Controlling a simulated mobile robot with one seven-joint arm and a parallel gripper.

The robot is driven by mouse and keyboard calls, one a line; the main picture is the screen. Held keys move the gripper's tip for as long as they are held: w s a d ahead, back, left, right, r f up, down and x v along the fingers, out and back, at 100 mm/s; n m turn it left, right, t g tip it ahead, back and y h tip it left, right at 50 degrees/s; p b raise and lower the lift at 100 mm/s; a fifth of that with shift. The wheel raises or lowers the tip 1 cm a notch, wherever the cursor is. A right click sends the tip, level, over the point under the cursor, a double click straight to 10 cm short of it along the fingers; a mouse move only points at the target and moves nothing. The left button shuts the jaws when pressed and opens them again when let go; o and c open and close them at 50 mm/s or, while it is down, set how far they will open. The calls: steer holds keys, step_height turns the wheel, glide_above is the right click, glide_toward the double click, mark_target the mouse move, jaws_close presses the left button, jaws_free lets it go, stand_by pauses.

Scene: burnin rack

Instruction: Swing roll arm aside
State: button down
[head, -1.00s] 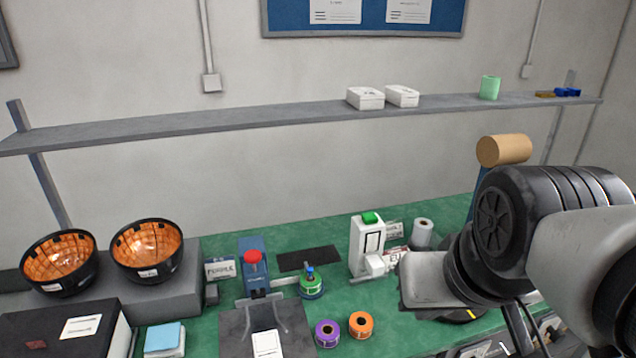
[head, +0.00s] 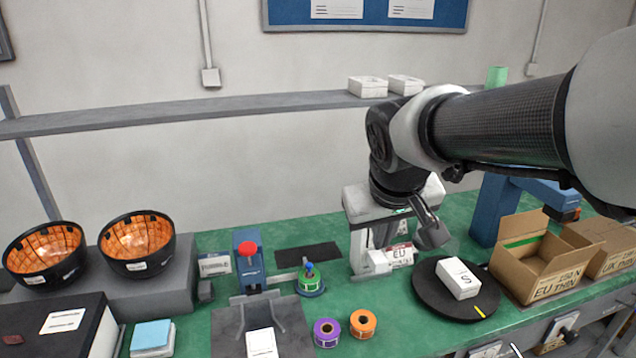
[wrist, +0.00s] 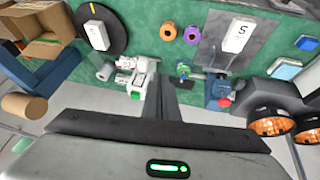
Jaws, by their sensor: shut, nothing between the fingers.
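A green roll with a blue knob (head: 310,280) sits on the green bench, just right of a blue press with a red button (head: 248,265). A thin bar shows between them; I cannot tell for sure that it is the roll arm. The roll also shows in the wrist view (wrist: 183,72), beside the press (wrist: 219,90). My gripper (head: 433,236) is above the bench, right of the roll and apart from it, near a white device with labels (head: 362,250). In the wrist view its fingers (wrist: 162,82) are together and empty, pointing toward the bench.
A black turntable (head: 430,297) carries a white box (head: 458,278). A blue stand (head: 490,210) and open carton (head: 540,262) are at right. Purple (head: 327,332) and orange rolls (head: 363,323) lie in front. Two bowls (head: 137,245) are left. A shelf (head: 200,115) runs above.

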steer(key=w+a+f+n+t+b, duration=0.1)
steer(key=w+a+f+n+b, duration=0.4)
steer(key=w+a+f, duration=1.2)
step_height(320, 180, down, 4)
steer(key=shift+w+a+f+b, duration=0.2)
steer(key=shift+w+a+b, duration=0.1)
steer(key=shift+a+b, duration=0.95)
steer(key=w+d+f, duration=0.3)
steer(key=w+f, duration=0.5)
steer(key=f, duration=0.1)
steer(key=shift+w+d, duration=0.15)
steer(key=shift+d, duration=0.25)
steer(key=shift+d, duration=0.1)
